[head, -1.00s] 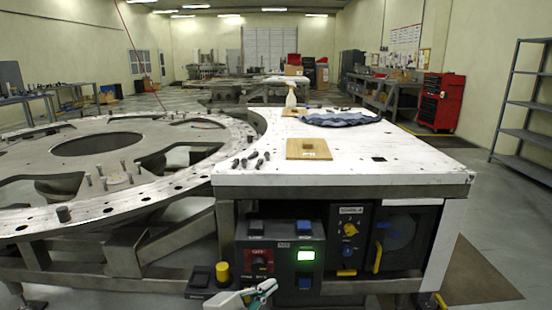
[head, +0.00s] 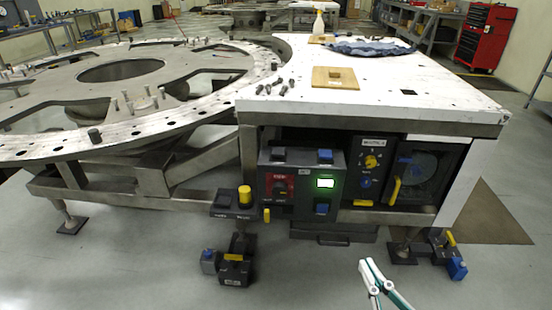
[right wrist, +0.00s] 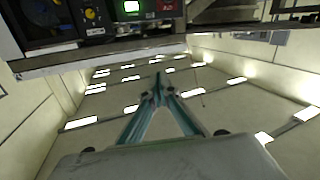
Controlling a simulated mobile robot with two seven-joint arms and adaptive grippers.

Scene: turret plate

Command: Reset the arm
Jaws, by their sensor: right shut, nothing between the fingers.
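My right gripper (head: 367,264) is at the lower right of the head view, low in front of the white-topped table. Its pale and green fingers are shut with nothing between them. In the right wrist view the shut fingers (right wrist: 158,82) point toward the underside of the table, and that picture appears upside down. The fingers are apart from the control panel (head: 303,187) under the table, which has a lit green screen, a red switch and several buttons. My left gripper is not in view.
The large round metal turret plate (head: 215,95) stands at the left. The white table (head: 440,100) holds a wooden block (head: 335,78), a blue cloth (head: 370,48), a spray bottle (head: 318,24) and dark bolts (head: 275,88).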

